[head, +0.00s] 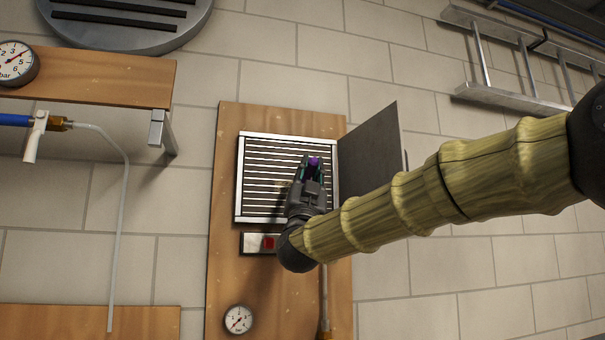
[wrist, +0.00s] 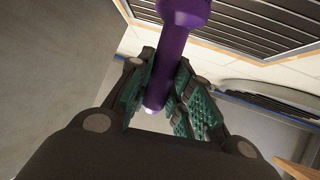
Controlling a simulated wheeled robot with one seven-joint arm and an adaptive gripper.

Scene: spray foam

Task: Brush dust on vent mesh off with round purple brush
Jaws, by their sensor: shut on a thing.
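The vent mesh (head: 262,165) is a pale-framed panel of dark horizontal slats on a wooden board on the wall. Part of it shows at the top of the wrist view (wrist: 235,22). My gripper (head: 311,170) is in front of the right part of the vent. It is shut on the purple brush (wrist: 172,45), whose handle sits between the green finger pads (wrist: 160,95). In the head view only a small purple bit of the brush (head: 315,162) shows. The brush head runs out of the wrist view at the top. I cannot make out dust or tell whether the brush touches the vent.
A grey panel (head: 368,150) stands out from the vent's right side, close to my gripper. Below the vent are a red switch (head: 269,243) and a gauge (head: 238,319). A wooden shelf (head: 100,78) with pipework is at left, a metal ladder (head: 505,60) at upper right.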

